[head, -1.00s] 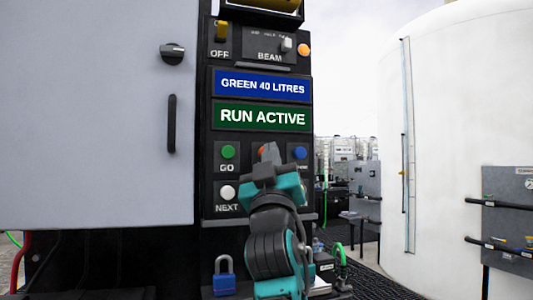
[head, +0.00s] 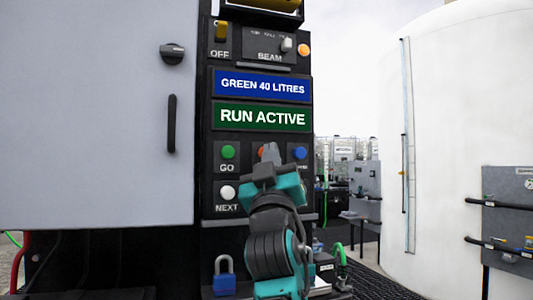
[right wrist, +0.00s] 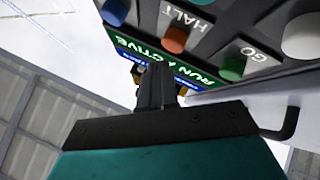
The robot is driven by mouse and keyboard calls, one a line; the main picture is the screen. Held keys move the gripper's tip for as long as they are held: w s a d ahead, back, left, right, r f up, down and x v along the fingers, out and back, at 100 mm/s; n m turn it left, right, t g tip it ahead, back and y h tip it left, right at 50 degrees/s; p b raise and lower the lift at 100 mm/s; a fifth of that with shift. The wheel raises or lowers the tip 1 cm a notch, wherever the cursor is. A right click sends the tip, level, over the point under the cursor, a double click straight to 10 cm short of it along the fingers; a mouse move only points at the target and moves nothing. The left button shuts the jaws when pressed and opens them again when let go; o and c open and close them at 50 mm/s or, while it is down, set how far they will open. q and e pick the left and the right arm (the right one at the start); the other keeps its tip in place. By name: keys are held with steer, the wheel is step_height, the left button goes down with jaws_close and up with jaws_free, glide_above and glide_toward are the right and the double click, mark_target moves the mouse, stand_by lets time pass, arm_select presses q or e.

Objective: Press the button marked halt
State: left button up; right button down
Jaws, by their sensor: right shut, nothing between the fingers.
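The halt button is red-orange and sits on the black control panel; in the right wrist view the button (right wrist: 175,40) shows whole, with HALT lettered by it. In the head view only an edge of the halt button (head: 261,152) shows; my right gripper hides the rest and its label. My right gripper (head: 270,153) is shut and empty, its fingertips in front of the panel at the halt button. In the right wrist view the fingertips (right wrist: 160,72) appear beside the button, not over it; I cannot tell the exact gap. My left gripper is not in view.
The green GO button (head: 228,152) is left of halt, a blue button (head: 300,153) right, and the white NEXT button (head: 227,192) lower left. The green display (head: 262,117) reads RUN ACTIVE. A grey cabinet door (head: 95,120) stands left; a blue padlock (head: 224,280) is below.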

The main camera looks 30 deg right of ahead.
steer(key=shift+w, duration=0.1)
stand_by(0.4)
steer(key=shift+w+d, duration=0.1)
steer(key=shift+w, duration=0.25)
steer(key=shift+w+d+b, duration=0.15)
steer(key=shift+w+b, duration=0.2)
steer(key=shift+w, duration=0.2)
stand_by(0.9)
steer(key=shift+s+a, duration=0.25)
steer(key=shift+s, duration=0.7)
steer(key=shift+s+a+p, duration=0.2)
steer(key=shift+s+p, duration=0.1)
steer(key=shift+s, duration=0.5)
steer(key=shift+s+a+p, duration=0.2)
steer(key=shift+s+p, duration=0.1)
steer(key=shift+s, duration=0.55)
steer(key=shift+s+a+p, duration=0.2)
steer(key=shift+s+p, duration=0.1)
steer(key=shift+s, duration=0.5)
